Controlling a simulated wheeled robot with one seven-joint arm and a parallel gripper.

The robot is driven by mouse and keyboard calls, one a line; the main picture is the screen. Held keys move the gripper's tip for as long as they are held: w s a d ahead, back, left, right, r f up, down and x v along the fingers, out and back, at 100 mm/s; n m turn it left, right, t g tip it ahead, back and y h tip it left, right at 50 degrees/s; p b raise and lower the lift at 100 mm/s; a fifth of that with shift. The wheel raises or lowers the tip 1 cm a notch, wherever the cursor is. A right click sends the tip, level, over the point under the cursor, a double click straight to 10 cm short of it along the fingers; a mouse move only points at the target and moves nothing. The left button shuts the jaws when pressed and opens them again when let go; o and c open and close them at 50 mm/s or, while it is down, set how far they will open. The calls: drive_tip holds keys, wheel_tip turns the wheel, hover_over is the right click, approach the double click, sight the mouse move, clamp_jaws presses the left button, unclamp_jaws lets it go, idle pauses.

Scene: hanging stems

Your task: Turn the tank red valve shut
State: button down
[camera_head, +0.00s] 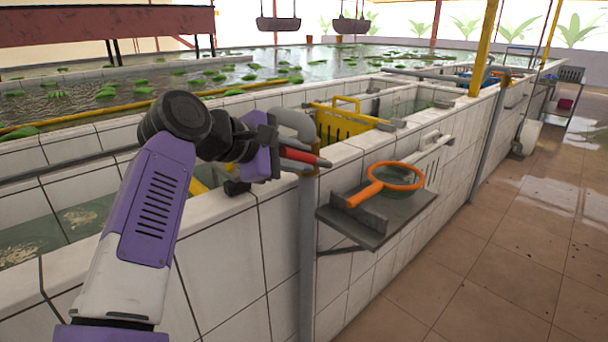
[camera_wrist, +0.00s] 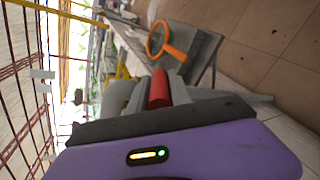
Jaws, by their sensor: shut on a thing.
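The red valve handle (camera_head: 298,155) sits at the top of a grey pipe (camera_head: 306,240) on the outer face of the white tiled tank (camera_head: 220,240). My gripper (camera_head: 312,158) is at the valve, its jaws shut on the red handle. In the wrist view, the red handle (camera_wrist: 159,88) shows as a short red bar between the grey fingers. Part of the handle is hidden by the fingers and the purple gripper body. I cannot tell the valve's exact angle.
A grey shelf (camera_head: 415,207) with an orange-rimmed net (camera_head: 396,177) juts from the tank wall just right of the valve. A yellow crate (camera_head: 345,124) sits behind it. A yellow post (camera_head: 484,45) stands farther back. The tiled floor (camera_head: 480,290) at right is clear.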

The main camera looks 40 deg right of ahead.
drive_tip(key=f+h+b, duration=0.2)
drive_tip(key=b, duration=0.3)
drive_tip(key=a+f+h+b, duration=0.1)
drive_tip(key=f+h+b, duration=0.1)
drive_tip(key=b, duration=0.4)
drive_tip(key=shift+f+h, duration=0.15)
drive_tip(key=shift+h, duration=0.45)
drive_tip(key=shift+b, duration=0.5)
drive_tip(key=c, duration=1.2)
unclamp_jaws()
drive_tip(key=shift+s+a+p, duration=0.1)
drive_tip(key=shift+a+p, duration=0.45)
drive_tip(key=shift+a, duration=3.35)
drive_tip(key=shift+a, duration=0.1)
